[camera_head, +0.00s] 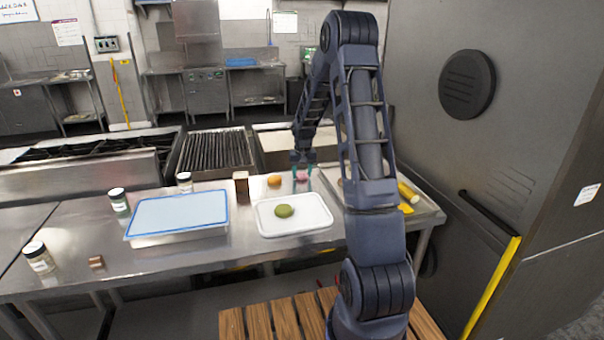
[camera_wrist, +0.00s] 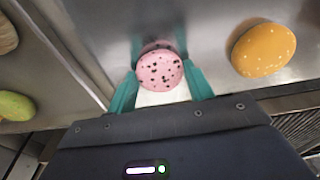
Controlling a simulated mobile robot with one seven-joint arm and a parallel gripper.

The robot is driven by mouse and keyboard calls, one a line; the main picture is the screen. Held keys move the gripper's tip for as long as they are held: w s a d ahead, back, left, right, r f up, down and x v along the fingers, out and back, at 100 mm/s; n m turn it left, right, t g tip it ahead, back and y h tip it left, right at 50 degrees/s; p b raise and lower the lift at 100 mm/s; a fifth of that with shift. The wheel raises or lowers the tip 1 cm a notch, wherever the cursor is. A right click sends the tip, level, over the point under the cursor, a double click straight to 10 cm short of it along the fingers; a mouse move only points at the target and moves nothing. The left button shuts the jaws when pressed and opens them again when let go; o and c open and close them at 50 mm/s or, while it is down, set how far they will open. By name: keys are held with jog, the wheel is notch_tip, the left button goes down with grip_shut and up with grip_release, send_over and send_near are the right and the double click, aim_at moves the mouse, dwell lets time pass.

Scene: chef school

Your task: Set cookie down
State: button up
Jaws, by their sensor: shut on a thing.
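The cookie (camera_wrist: 160,70) is pink with dark chips. In the wrist view it sits between the two teal fingers of my gripper (camera_wrist: 160,84), which is shut on it. Its reflection shows in the steel just beyond it, so it is close to the counter; I cannot tell whether it touches. In the head view the cookie (camera_head: 302,175) and my gripper (camera_head: 302,170) are small, at the back of the counter, behind the white tray.
A sesame bun (camera_wrist: 262,48) lies beside the cookie. The white tray (camera_head: 305,225) holds a green item (camera_head: 284,211). A blue-lidded container (camera_head: 180,212), jars (camera_head: 118,200) and a brown box (camera_head: 241,184) stand left. A metal tray (camera_head: 425,207) with yellow items lies right.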

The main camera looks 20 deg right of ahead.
aim_at(303, 176)
jog(key=shift+f, duration=0.15)
jog(key=o, duration=1)
jog(key=shift+c, duration=0.2)
notch_tip(303, 176, up, 12)
jog(key=s, duration=0.1)
jog(key=s+r, duration=0.9)
jog(key=s, duration=0.2)
jog(key=s+a+r+t, duration=0.1)
jog(key=s+r, duration=0.2)
jog(key=s, duration=1.3)
jog(key=s+r+t, duration=0.2)
jog(key=s+r, duration=0.1)
jog(key=s, duration=1.3)
jog(key=shift+a, duration=0.4)
